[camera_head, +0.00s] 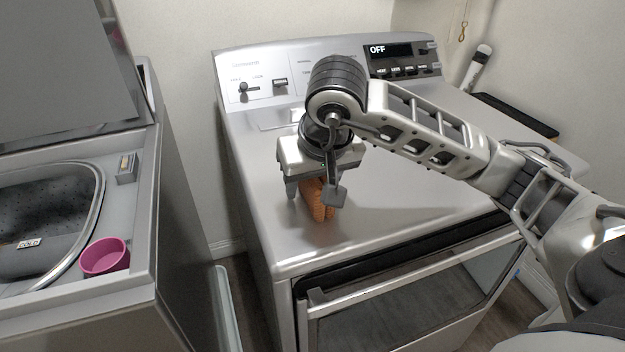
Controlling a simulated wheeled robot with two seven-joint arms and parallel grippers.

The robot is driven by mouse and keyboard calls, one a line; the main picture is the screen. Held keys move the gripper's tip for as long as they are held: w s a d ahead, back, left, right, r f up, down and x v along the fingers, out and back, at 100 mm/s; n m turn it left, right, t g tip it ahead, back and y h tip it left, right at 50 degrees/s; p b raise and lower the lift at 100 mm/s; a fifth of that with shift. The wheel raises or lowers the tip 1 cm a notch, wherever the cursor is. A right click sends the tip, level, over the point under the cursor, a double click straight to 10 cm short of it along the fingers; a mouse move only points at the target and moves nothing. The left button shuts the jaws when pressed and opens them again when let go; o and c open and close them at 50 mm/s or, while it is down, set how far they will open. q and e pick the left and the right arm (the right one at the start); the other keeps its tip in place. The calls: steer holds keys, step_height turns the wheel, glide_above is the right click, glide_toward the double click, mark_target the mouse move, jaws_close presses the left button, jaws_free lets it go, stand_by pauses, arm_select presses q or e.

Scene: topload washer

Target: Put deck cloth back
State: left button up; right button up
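An orange-brown folded cloth (317,205) lies on the metal top of the right-hand machine (265,205), near its front left. My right gripper (313,192) is directly over the cloth and points down. Its fingers are apart, one to the left of the cloth and one over its right side. I cannot tell whether they touch the cloth. The gripper hides the cloth's far part. My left gripper is out of view.
An open topload washer (145,225) stands at the left, with a pink cup (105,257) on its rim. A gap separates the two machines. A control panel (395,58) rises behind the cloth. A dark flat item (515,115) lies at the back right.

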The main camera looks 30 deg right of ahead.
steer(key=shift+r+p, duration=0.3)
steer(key=shift+r, duration=0.1)
steer(key=p+v, duration=0.1)
steer(key=v, duration=1)
steer(key=shift+d+p, duration=0.1)
steer(key=shift+p, duration=0.3)
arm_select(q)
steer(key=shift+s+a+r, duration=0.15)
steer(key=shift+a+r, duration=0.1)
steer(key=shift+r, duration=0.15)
arm_select(e)
steer(key=shift+s+r, duration=0.2)
steer(key=shift+r, duration=0.1)
